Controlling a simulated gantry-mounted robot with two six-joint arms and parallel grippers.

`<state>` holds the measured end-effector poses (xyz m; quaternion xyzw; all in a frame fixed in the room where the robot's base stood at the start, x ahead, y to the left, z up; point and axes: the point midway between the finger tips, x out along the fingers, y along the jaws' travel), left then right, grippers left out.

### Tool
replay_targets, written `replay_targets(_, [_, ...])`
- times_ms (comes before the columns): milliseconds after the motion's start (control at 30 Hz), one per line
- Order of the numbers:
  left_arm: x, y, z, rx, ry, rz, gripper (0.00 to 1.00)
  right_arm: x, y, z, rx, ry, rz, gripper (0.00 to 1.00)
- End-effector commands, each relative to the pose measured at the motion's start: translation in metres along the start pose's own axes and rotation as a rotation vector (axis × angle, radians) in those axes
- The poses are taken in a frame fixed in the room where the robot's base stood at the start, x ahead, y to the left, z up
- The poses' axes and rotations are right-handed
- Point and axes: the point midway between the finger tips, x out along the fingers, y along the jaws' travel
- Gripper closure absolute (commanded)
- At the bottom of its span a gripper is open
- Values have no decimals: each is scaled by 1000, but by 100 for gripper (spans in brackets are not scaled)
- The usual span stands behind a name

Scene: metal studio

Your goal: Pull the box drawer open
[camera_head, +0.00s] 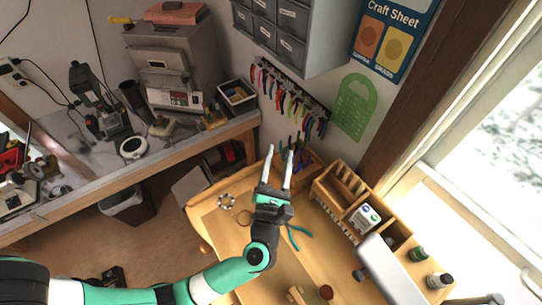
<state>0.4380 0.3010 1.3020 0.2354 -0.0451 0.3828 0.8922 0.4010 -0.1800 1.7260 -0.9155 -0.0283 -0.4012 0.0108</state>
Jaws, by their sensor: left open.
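My left gripper (279,150) reaches up over the wooden workbench (235,240), its two fingers apart with nothing between them. A grey cabinet of small labelled drawers (287,45) hangs on the wall above. I cannot tell which of these is the box drawer. No drawer looks pulled out. My right gripper is not in view.
Teal-handled pliers (294,238) and a ring of beads (227,201) lie on the bench. Bottles (418,254) stand at the right by the window. A pale grey object (393,272) covers the lower right. A metal-topped bench (75,175) with machines runs along the left.

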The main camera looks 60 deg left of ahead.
Motion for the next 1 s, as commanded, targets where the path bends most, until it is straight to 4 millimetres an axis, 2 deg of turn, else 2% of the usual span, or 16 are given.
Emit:
replay_targets(133, [4,2,10,-4,-20,9,49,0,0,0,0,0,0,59])
replay_targets(767, [7,5,13,-7,-22,16,49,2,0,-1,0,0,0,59])
replay_targets(867, [23,13,36,-49,-45,55,49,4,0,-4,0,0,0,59])
replay_targets(967, [45,38,88,-127,-118,141,49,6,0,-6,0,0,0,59])
replay_targets(1000, [52,53,116,-147,-171,184,49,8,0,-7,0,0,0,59])
